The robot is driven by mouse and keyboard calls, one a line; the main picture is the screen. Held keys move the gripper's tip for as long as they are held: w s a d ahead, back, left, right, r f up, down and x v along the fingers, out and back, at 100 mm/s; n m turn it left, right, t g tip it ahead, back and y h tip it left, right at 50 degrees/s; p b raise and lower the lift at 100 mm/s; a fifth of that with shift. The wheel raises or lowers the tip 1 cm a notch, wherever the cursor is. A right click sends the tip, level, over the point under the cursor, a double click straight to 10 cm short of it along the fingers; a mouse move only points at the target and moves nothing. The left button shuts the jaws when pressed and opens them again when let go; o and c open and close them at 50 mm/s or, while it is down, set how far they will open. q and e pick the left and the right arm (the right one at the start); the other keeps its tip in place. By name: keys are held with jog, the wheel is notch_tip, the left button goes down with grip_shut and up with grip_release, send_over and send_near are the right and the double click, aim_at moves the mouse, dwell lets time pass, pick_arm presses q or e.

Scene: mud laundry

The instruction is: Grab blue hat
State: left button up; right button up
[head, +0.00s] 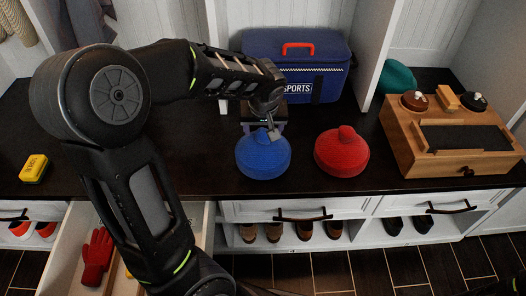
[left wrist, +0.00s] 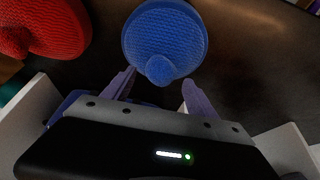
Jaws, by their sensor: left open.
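The blue hat (head: 263,157), a knitted cap with a bobble on top, sits on the dark counter in the middle of the head view. In the left wrist view the blue hat (left wrist: 166,38) lies just past the fingertips, its bobble pointing toward the gap between them. My left gripper (head: 270,128) is above the hat's back edge in the head view. In the left wrist view my left gripper (left wrist: 160,90) has its two fingers spread, with nothing clamped between them. Whether a finger touches the hat is unclear. My right gripper is not seen.
A red hat (head: 341,154) sits close to the right of the blue one. A blue sports bag (head: 318,72) stands behind. A wooden box (head: 452,134) is at the right, a yellow item (head: 34,168) at the left. An open drawer (head: 62,262) holds red gloves (head: 97,256).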

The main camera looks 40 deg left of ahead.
pick_arm(q)
jog(key=x, duration=0.2)
jog(key=shift+w+a+f, duration=0.1)
jog(key=shift+a+f, duration=0.05)
jog(key=shift+f, duration=0.2)
jog(key=shift+c, duration=0.2)
grip_shut()
dwell(0.6)
jog(key=shift+r, duration=0.1)
